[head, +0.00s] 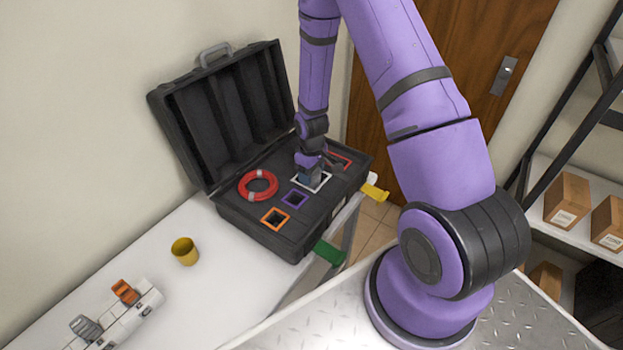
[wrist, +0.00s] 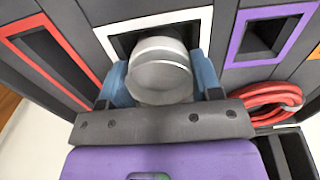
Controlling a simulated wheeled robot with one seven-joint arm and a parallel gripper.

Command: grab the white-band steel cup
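The white-band steel cup (wrist: 160,78) is in the wrist view, a pale grey round cup at the square slot with the white frame (wrist: 120,34). My gripper (wrist: 161,80) has one blue finger on each side of it, and both fingers appear to press against its wall. The cup's lower part is hidden, so I cannot tell how deep it sits. In the head view my gripper (head: 309,180) points down at the white frame (head: 325,180) in the black case (head: 240,215), and hides the cup.
A red ring (head: 258,186) lies on the case beside purple (head: 295,199) and orange (head: 275,218) frames; a red frame (head: 345,162) is on the far side. The open lid (head: 225,110) stands behind. A yellow cup (head: 185,251) stands on the white table (head: 215,290).

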